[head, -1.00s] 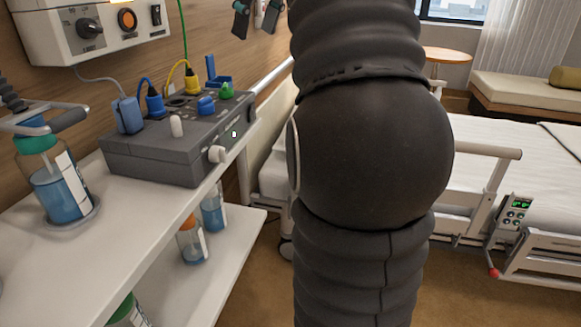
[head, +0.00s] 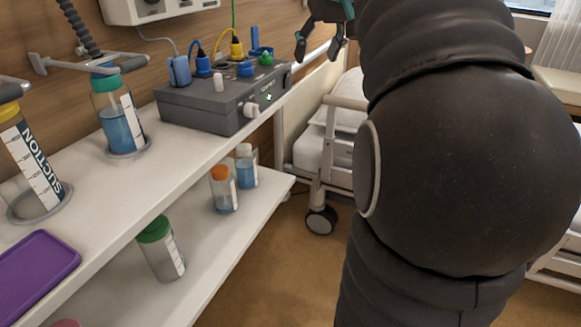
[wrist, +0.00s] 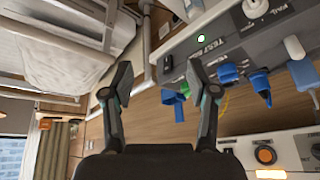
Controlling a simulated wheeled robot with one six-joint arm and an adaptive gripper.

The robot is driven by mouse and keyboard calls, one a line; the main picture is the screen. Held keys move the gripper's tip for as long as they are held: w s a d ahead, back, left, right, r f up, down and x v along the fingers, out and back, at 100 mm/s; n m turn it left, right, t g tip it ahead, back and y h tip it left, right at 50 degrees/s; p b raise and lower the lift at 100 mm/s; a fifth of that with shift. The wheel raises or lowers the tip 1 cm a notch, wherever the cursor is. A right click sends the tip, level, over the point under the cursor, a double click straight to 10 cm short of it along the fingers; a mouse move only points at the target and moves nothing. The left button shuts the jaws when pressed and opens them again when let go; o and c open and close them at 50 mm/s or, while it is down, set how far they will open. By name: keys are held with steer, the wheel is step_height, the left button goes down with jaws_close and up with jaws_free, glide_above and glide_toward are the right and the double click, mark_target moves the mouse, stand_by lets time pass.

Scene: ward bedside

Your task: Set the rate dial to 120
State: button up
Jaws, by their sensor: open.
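A grey test box (head: 205,108) sits on the white shelf, with a white knob (head: 251,109) on its front and a white lever (head: 218,82) on top. In the wrist view the box (wrist: 225,45) is upside down, with "TEST" lettering. A white wall unit (head: 160,8) is mostly cut off in the head view. The wrist view shows its orange button (wrist: 265,155) and part of a black knob (wrist: 317,150). No number scale is readable, so I cannot tell which is the rate dial. My gripper (head: 319,50) is open and empty, beyond the box's right end; its fingers (wrist: 160,92) touch nothing.
Blue, yellow and green plugs with cables stand on the box. A blue-filled bottle (head: 121,120), a suction bottle (head: 30,165) and a purple tray (head: 35,262) are on the shelf. Capped bottles stand on the lower shelf (head: 200,260). A bed (head: 318,150) is at right.

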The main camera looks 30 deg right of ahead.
steer(key=s+a+f, duration=0.3)
steer(key=f, duration=0.4)
steer(key=s+a+f+b, duration=0.1)
steer(key=s+a+f, duration=0.3)
steer(key=f, duration=0.3)
steer(key=s+a+f+b, duration=0.1)
steer(key=s+a+f, duration=0.2)
steer(key=f, duration=0.5)
steer(key=shift+s+a+m+h, duration=0.3)
steer(key=shift+s+a, duration=0.05)
steer(key=shift+a, duration=0.3)
steer(key=shift+r, duration=0.1)
steer(key=s+a+f+n, duration=0.2)
steer(key=s+a+f, duration=0.4)
steer(key=s+a, duration=0.1)
steer(key=shift+s+f+y, duration=0.15)
steer(key=shift+s+y, duration=0.25)
steer(key=shift+s, duration=0.35)
